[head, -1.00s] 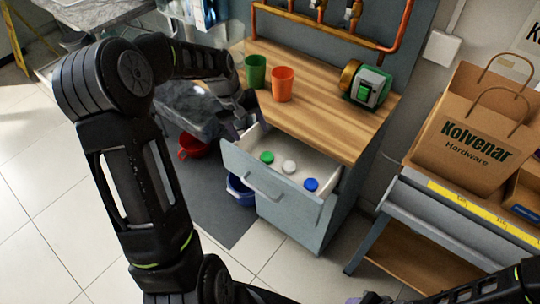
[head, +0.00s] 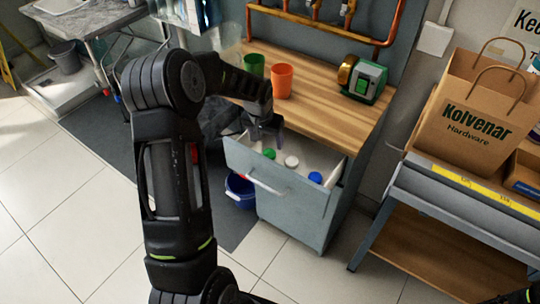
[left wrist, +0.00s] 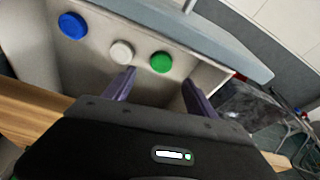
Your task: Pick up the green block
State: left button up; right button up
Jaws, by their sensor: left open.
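The green block (head: 269,153) shows as a small round green-topped piece in the open drawer (head: 262,182), at the left of a row with a white piece (head: 292,162) and a blue piece (head: 315,178). My left gripper (head: 264,132) is above the left end of the drawer, near the green piece. In the left wrist view, the green piece (left wrist: 161,62) lies just beyond and between the two open, empty fingers (left wrist: 158,80). The white piece (left wrist: 121,52) is near one fingertip and the blue piece (left wrist: 73,25) is farther off.
The wooden counter (head: 330,115) above the drawer holds a green cup (head: 254,65), an orange cup (head: 281,81) and a green machine (head: 364,80). A blue bucket (head: 240,190) stands left of the cabinet. A cart with a paper bag (head: 465,120) stands at right.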

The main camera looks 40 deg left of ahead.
aim_at(269, 152)
pick_arm(q)
jog(key=shift+x, duration=1.2)
jog(key=shift+f, duration=0.15)
jog(key=p+x, duration=0.1)
jog(key=x, duration=0.4)
jog(key=shift+a, duration=0.1)
jog(key=shift+s, duration=0.1)
jog(key=shift+c, duration=0.5)
grip_shut()
